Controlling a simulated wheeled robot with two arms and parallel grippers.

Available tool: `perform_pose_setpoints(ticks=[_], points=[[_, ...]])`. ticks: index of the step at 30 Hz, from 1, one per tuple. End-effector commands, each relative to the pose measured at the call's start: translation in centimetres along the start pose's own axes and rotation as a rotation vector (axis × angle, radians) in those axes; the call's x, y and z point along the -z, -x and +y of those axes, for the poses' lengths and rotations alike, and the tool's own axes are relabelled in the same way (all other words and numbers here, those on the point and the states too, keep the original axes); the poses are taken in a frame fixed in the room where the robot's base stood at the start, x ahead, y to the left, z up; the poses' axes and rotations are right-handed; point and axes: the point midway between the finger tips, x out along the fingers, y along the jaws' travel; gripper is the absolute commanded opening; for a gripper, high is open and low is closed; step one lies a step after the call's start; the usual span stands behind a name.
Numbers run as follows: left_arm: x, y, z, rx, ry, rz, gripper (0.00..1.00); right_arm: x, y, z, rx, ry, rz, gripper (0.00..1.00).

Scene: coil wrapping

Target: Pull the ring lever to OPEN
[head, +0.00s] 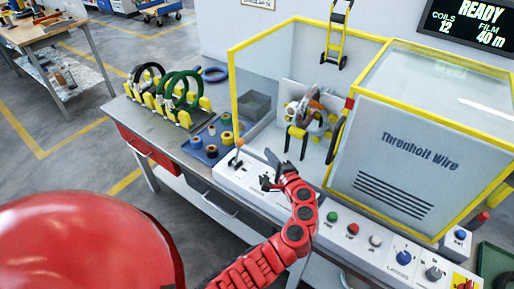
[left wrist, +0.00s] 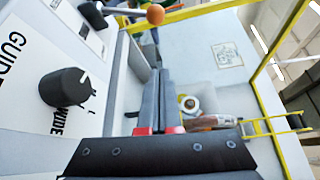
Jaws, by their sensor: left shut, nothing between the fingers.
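A lever with an orange ball knob (head: 240,142) stands on the white control panel at the front left of the wrapping machine. The ball (left wrist: 155,14) and its thin rod also show at the top of the left wrist view. My left gripper (head: 270,160) is shut and empty, to the right of the lever and apart from it. Its dark fingers (left wrist: 165,98) fill the middle of the left wrist view. The wrapping ring (head: 306,108) stands inside the yellow-framed enclosure behind my gripper. I cannot read an OPEN mark. My right gripper is not in view.
A black knob (left wrist: 65,88) sits on the panel beside the word GUIDE. Green and black coils (head: 180,90) stand on a rack at the left, with tape rolls (head: 211,151) near the panel. A grey cover (head: 415,160) bounds the right. Several buttons line the front.

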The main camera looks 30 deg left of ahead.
Motion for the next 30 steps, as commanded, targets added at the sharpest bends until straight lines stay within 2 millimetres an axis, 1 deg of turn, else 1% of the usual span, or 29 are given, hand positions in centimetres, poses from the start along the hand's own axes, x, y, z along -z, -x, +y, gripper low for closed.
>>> perform_pose_setpoints(ticks=[5, 9, 15, 20, 24, 30], points=[[-0.2, -2.7, -0.2, -0.002, -0.002, -0.005, 0.0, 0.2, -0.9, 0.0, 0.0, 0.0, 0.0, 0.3], [-0.1, -5.3, -0.3, -0.002, 0.0, -0.005, 0.0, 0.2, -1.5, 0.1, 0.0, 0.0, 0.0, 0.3], [-0.1, -7.9, -0.1, -0.001, 0.0, -0.003, 0.0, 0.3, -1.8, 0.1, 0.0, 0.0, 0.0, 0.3], [-0.2, -9.5, 0.0, -0.003, -0.001, -0.004, 0.0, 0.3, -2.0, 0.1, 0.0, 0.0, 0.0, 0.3], [-1.4, -8.9, -0.4, 0.001, 0.002, 0.001, 0.0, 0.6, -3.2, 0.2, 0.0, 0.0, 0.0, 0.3], [-3.1, -8.4, -0.2, -0.001, 0.0, 0.0, 0.0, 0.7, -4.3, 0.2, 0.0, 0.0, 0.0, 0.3]])
